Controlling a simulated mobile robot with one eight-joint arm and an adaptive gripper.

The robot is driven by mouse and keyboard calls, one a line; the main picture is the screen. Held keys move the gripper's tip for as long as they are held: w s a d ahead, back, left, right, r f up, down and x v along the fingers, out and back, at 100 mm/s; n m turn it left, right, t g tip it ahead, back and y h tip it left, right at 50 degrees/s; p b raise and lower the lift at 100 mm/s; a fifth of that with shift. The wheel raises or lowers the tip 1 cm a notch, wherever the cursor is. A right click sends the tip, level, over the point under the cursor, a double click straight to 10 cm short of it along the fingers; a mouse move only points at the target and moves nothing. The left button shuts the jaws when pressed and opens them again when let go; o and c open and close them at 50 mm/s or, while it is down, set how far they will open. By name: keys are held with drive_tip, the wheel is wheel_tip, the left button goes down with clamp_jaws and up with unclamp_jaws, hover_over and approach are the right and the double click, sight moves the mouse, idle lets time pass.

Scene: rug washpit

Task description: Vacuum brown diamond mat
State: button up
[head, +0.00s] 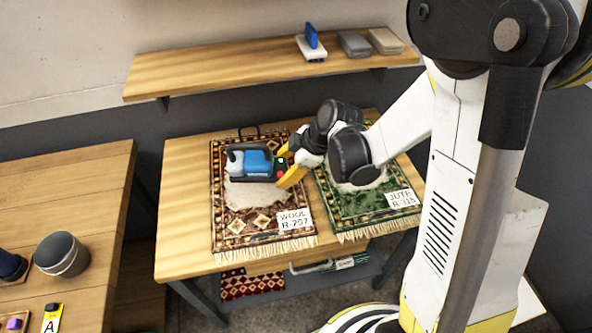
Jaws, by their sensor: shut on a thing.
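The brown diamond mat (227,226) lies on the wooden table, with a fringe at its front edge and a tag reading "WOOL R-207". A pale, dust-like patch (256,197) covers its middle. A blue, grey and black handheld vacuum (252,162) is over the back half of the mat, at the patch's rear edge. I cannot tell whether it touches the mat. My gripper (284,166), with yellow fingers, is shut on the vacuum's right end. The vacuum hides part of the mat and patch.
A green mat (351,216) tagged "JUTE" lies to the right, partly under my arm, with another pale patch. A shelf (230,75) behind holds a blue-and-white item and grey blocks. A side table (65,186) at left holds a grey bucket (62,254). A red patterned mat (250,284) lies below.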

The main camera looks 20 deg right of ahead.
drive_tip(key=shift+w+a+r+n+g+y, duration=0.15)
drive_tip(key=shift+a+n+g+y, duration=0.1)
drive_tip(key=shift+n, duration=0.35)
drive_tip(key=shift+w+a+r+n+g+y, duration=0.15)
drive_tip(key=shift+a+n+g, duration=0.1)
drive_tip(key=shift+n, duration=0.35)
drive_tip(key=shift+f+b, duration=1.8)
drive_tip(key=shift+f, duration=0.75)
drive_tip(key=shift+a, duration=0.1)
